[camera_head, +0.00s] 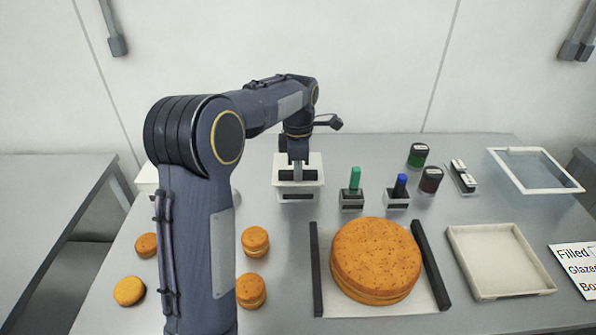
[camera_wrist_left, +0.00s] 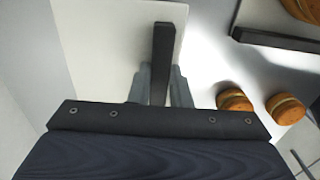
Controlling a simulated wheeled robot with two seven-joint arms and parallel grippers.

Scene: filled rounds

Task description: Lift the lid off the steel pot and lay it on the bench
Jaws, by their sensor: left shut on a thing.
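My left gripper (camera_head: 298,172) is shut on the dark bar handle (camera_wrist_left: 162,48) of a pale, flat-topped piece, which I take for the lid (camera_head: 312,162). In the left wrist view, the two fingers (camera_wrist_left: 160,84) press on either side of the bar, and the pale plate (camera_wrist_left: 100,40) lies beyond them. In the head view, the piece is at the bench's middle back; I cannot tell whether it rests on something. No steel pot shows clearly; my left arm hides part of the bench's left side. My right gripper is not in view.
A large round cake (camera_head: 375,258) sits on a board between dark rails. Small filled rounds (camera_head: 255,241) lie at left. Green (camera_head: 354,182) and blue (camera_head: 400,186) markers stand in holders. An empty pale tray (camera_head: 498,260) and a clear-topped bin (camera_head: 535,170) are at right.

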